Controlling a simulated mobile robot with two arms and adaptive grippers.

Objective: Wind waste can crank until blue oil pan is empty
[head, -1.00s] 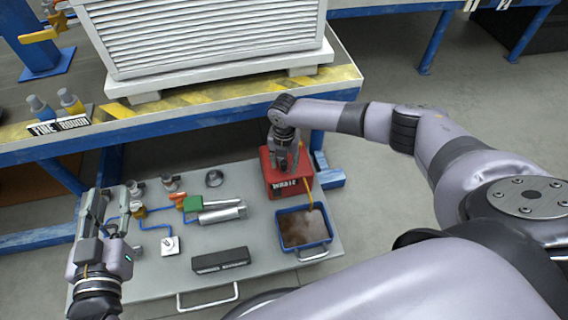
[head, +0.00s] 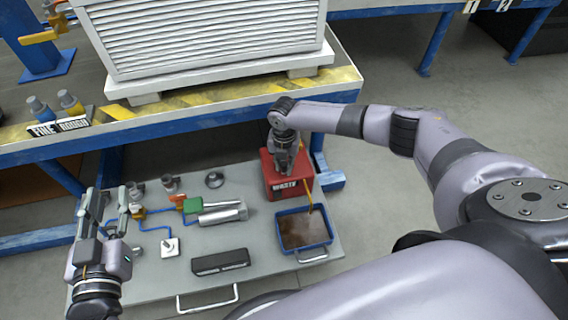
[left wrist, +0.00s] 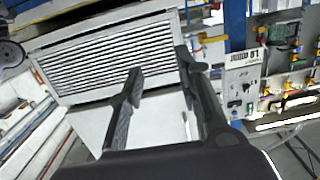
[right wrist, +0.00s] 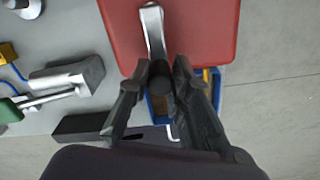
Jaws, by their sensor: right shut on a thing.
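The red waste can (head: 287,187) stands on the grey cart beneath the bench; its red top (right wrist: 205,30) fills the upper right wrist view. A silver crank arm (right wrist: 152,28) lies over that top and ends in a dark knob (right wrist: 160,86). My right gripper (head: 291,168) is shut on the crank knob, above the can. The blue oil pan (head: 291,251) sits in front of the can and holds brown liquid (head: 303,229). A yellow tube (head: 309,190) runs from the can into the pan. My left gripper (head: 104,200) is open and empty over the cart's left side.
The grey cart (head: 150,270) also carries a black block (head: 220,261), a green-and-silver tool (head: 215,209), blue tubing and small metal fittings. The bench with its yellow-striped edge (head: 200,98) and white louvred unit stands behind. Bare floor (head: 390,210) lies right of the cart.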

